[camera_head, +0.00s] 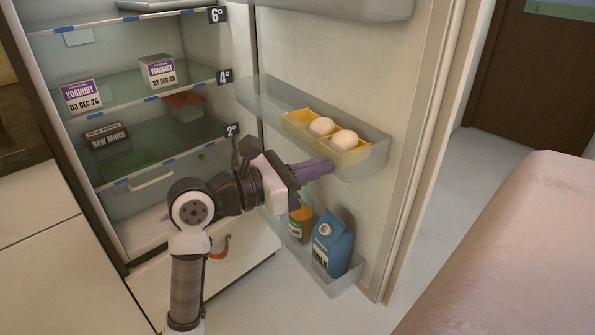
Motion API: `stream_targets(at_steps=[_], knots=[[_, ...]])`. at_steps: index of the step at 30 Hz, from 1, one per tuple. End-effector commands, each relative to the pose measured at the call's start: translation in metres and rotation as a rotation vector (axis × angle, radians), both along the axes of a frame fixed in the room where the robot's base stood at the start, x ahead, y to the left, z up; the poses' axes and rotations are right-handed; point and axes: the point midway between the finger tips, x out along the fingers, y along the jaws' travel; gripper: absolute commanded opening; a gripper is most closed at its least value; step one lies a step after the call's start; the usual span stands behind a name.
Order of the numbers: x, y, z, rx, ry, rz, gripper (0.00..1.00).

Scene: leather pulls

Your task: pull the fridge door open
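The fridge door (390,110) stands wide open, its inner side facing me, swung out to the right of the fridge body (115,215). My arm reaches up from the lower middle, across the opening. My gripper (325,168) is in front of the door's inner side, between the upper and lower door bins. Its purple fingers point right towards the door; whether they touch it, and the gap between them, I cannot make out. The door's outer side and any handle on it are hidden.
The upper bin (365,165) holds eggs in a yellow tray; the lower bin (340,283) holds a blue milk carton (332,243) and a jar (300,222). Glass shelves (150,97) hold yoghurts and mince. A pink rounded surface (510,250) is at right. Floor shows beyond the door.

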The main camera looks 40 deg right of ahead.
Motion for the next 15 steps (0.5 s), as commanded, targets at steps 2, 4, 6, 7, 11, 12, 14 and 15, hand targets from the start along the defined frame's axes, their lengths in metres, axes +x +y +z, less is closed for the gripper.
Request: stream_targets(at_steps=[2, 4, 6, 7, 11, 12, 14, 15], knots=[[-0.008, -0.013, 0.000, 0.002, -0.001, -0.006, 0.00], [-0.014, -0.025, 0.001, 0.001, -0.003, -0.007, 0.00], [-0.022, -0.040, 0.001, 0.001, -0.003, -0.008, 0.00], [-0.025, -0.047, 0.001, 0.003, -0.001, -0.010, 0.00], [-0.037, -0.077, 0.002, 0.002, -0.002, -0.008, 0.00], [-0.040, -0.086, 0.002, 0.002, -0.002, -0.008, 0.00], [-0.044, -0.099, 0.002, 0.002, -0.001, -0.007, 0.00], [-0.047, -0.108, 0.002, 0.002, -0.001, -0.008, 0.00]])
